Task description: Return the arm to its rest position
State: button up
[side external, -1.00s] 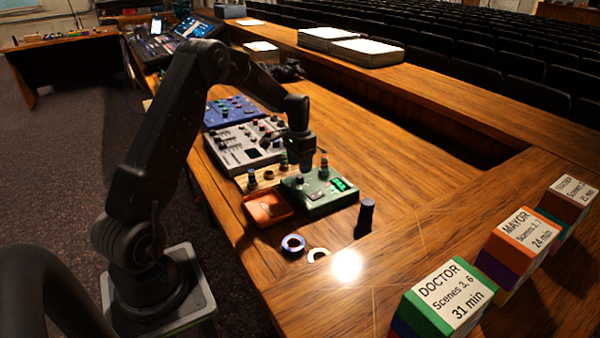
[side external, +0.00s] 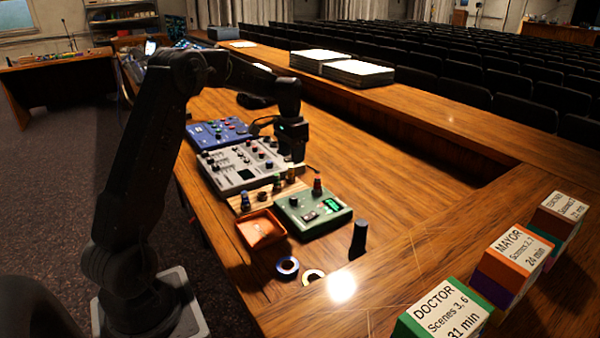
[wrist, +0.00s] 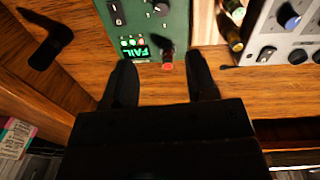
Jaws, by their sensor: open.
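My gripper (side external: 291,165) hangs from the raised arm above the desk, over the rear side of the green tester box (side external: 312,213). In the wrist view my gripper (wrist: 160,75) has its two dark fingers spread apart, with nothing held between them. The green box (wrist: 178,20) shows there with a lit display reading FAIL upside down. A red-topped peg (wrist: 166,60) appears between the finger lines but lies below, clear of them. It also stands on the box in the side view (side external: 317,187).
A grey mixer (side external: 243,165) and a blue panel (side external: 215,132) lie behind the green box. An orange tray (side external: 262,229), two rings (side external: 287,267) and a dark upright peg (side external: 359,238) are near the front. Labelled blocks (side external: 440,312) stand at right.

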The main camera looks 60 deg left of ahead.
jog(key=s+d+r+t, duration=0.1)
jog(key=s+d+r, duration=0.25)
jog(key=d, duration=0.25)
jog(key=s+d+r+t+y, duration=0.1)
jog(key=s+d+r, duration=0.2)
jog(key=d+r, duration=0.15)
jog(key=s+d+r+t, duration=0.1)
jog(key=s+d+r, duration=0.2)
jog(key=d, duration=0.3)
jog(key=s+d+t, duration=0.1)
jog(key=s+d, duration=0.4)
jog(key=s, duration=0.2)
jog(key=s+d+f+t, duration=0.1)
jog(key=s+d, duration=0.4)
jog(key=s, duration=0.3)
jog(key=shift+s+d+f+m+t, duration=0.15)
jog(key=shift+d+f+m+t, duration=0.05)
jog(key=shift+d+m+t, duration=0.1)
